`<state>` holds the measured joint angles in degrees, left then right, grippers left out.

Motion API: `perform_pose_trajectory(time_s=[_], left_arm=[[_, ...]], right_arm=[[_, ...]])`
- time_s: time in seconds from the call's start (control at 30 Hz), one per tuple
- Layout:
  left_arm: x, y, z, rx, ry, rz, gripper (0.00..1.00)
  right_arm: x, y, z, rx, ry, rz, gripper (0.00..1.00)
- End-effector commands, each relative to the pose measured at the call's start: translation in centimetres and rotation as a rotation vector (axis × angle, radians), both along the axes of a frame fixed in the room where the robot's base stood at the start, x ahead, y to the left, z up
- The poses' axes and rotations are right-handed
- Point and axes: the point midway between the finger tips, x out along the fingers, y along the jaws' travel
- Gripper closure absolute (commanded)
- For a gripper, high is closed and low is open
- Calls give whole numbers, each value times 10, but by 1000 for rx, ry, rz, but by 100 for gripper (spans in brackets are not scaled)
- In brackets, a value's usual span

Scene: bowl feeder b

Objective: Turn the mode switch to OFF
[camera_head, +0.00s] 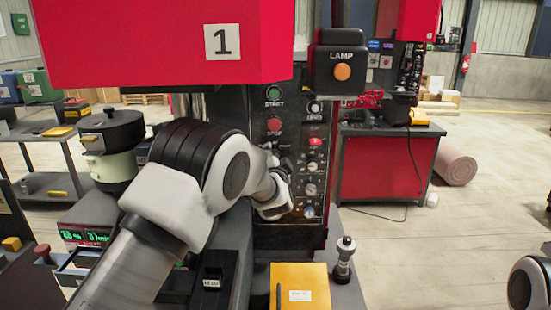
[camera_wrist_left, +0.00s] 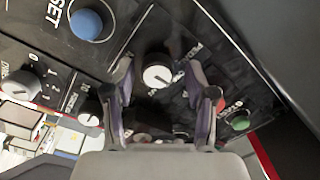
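A black control panel (camera_head: 262,150) carries several buttons and knobs. My left gripper (camera_head: 278,195) is at its lower part, and the arm hides some of the panel. In the left wrist view a white-faced rotary knob (camera_wrist_left: 157,75) sits between the two spread fingertips of my left gripper (camera_wrist_left: 160,88). Gaps show on both sides of it, so the fingers look open. Its label is too blurred to read, so I cannot tell whether it is the mode switch. Another rotary knob marked 0 and 1 (camera_wrist_left: 20,85) is at the left. My right gripper is out of view.
A blue button (camera_wrist_left: 86,24), a small white knob (camera_wrist_left: 88,119) and a green button (camera_wrist_left: 240,123) surround the fingers. The LAMP box (camera_head: 342,62) juts out at the panel's upper right. A yellow box (camera_head: 300,285) and a joystick (camera_head: 345,258) stand below.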

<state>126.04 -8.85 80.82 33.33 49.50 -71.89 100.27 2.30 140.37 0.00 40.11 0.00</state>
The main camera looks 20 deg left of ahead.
Motion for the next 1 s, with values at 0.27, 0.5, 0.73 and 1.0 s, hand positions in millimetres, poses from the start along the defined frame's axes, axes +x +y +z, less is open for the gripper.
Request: perform_pose_trajectory(time_s=[0.27, 0.5, 0.73, 1.0], left_arm=[[-1, -2, -2, 1, 4, -2, 40], [-37, -12, -3, 2, 6, -3, 40], [-68, -20, -5, 0, 5, -1, 40], [-70, -20, -5, -2, 5, 0, 40]], right_arm=[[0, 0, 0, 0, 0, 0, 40], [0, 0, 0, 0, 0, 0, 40], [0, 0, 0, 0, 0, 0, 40], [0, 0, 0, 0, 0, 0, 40]])
